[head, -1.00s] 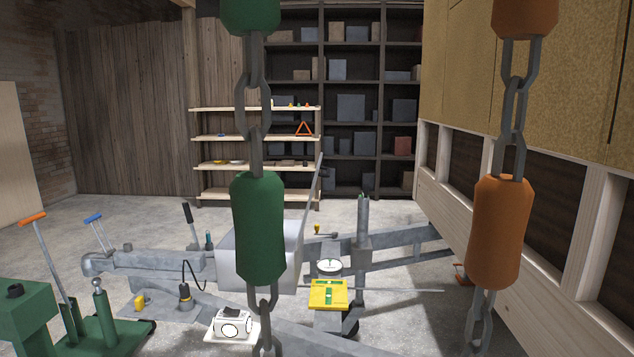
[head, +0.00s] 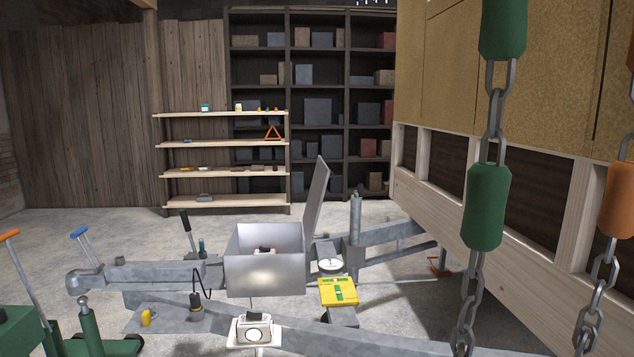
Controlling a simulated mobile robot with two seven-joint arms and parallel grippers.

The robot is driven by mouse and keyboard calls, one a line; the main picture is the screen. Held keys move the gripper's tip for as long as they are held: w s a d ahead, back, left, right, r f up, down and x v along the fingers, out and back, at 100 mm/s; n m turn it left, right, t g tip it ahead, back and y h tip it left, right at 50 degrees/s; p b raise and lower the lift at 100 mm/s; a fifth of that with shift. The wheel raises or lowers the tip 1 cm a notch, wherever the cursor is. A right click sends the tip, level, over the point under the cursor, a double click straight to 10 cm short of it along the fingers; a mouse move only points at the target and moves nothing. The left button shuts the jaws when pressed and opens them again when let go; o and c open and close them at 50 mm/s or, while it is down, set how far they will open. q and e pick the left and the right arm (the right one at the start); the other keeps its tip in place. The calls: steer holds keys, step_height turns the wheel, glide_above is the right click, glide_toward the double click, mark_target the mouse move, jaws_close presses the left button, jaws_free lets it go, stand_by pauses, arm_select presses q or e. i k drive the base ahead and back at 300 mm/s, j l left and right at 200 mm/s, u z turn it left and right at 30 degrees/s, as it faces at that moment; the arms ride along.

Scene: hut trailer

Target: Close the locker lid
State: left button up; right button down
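The locker is an open-topped grey metal box (head: 265,275) on the trailer's drawbar, near the middle of the head view. Its lid (head: 317,198) stands raised at the box's right side, its top leaning slightly right. A small dark and light item (head: 264,251) shows inside the box. Neither of my grippers is in view.
Chains with a green sleeve (head: 487,207) and an orange sleeve (head: 617,200) hang close in front at the right. A yellow case (head: 338,291) and white round dial (head: 330,266) sit right of the locker. A white device (head: 254,330) is in front. Wooden shelves (head: 225,144) stand behind.

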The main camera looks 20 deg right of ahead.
mark_target(322, 174)
steer(key=i+j+u, duration=0.15)
steer(key=i+j, duration=0.65)
steer(key=i+l, duration=0.25)
steer(key=i+l+u, duration=0.1)
steer(key=l, duration=0.3)
steer(key=i+l, duration=0.35)
